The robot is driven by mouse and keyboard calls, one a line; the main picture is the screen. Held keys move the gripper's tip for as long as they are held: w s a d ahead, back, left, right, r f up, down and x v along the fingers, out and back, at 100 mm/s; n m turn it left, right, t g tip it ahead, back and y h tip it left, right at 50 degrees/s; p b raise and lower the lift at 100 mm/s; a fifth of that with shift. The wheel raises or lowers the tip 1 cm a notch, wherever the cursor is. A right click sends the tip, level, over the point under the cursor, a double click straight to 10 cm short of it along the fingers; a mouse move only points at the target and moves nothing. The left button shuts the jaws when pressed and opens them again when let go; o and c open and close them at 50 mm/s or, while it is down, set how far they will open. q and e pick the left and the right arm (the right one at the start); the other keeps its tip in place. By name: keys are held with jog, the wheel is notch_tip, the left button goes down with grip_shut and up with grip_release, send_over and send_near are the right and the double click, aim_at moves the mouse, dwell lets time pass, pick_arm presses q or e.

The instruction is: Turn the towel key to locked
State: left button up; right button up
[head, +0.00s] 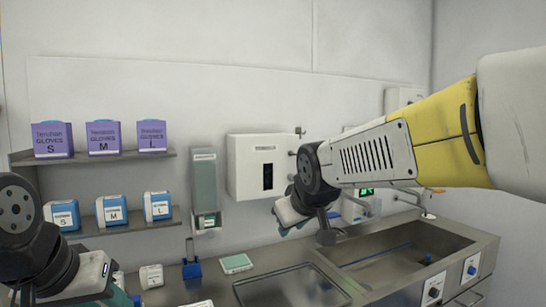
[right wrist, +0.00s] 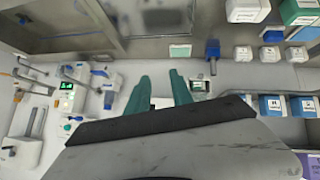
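A white wall box that looks like the towel dispenser (head: 240,166) hangs on the back wall, with a dark window in its front. A small key-like part (head: 300,132) sticks out at its upper right edge; its turn position is too small to tell. My right gripper (head: 284,226) is below and right of the box, apart from it and partly hidden by its own wrist. In the right wrist view its teal fingers (right wrist: 160,76) are spread with nothing clearly held between them. My left gripper, at the lower left of the head view, is mostly hidden behind its wrist.
A grey-green soap dispenser (head: 204,180) hangs left of the box. Shelves hold purple glove boxes (head: 103,138) and blue boxes (head: 111,211). Below are a counter tray (head: 290,288) and a sink (head: 400,245). My right arm crosses the wall area right of the box.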

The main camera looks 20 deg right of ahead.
jog(key=w+d+r+n+t+h, duration=0.1)
jog(key=w+d+r+n+t, duration=0.3)
jog(key=w, duration=0.6)
jog(key=w+d+r+n+t, duration=0.1)
jog(key=w+d+r+n, duration=0.4)
jog(key=w, duration=0.4)
jog(key=n+t+y, duration=0.3)
jog(key=n+y, duration=0.1)
jog(key=n, duration=0.4)
send_near(293, 154)
jog(key=w, duration=0.8)
jog(key=shift+w+a+f, duration=0.25)
jog(key=shift+a+f, duration=0.05)
jog(key=shift+f, duration=0.05)
jog(key=shift+c, duration=0.5)
grip_shut()
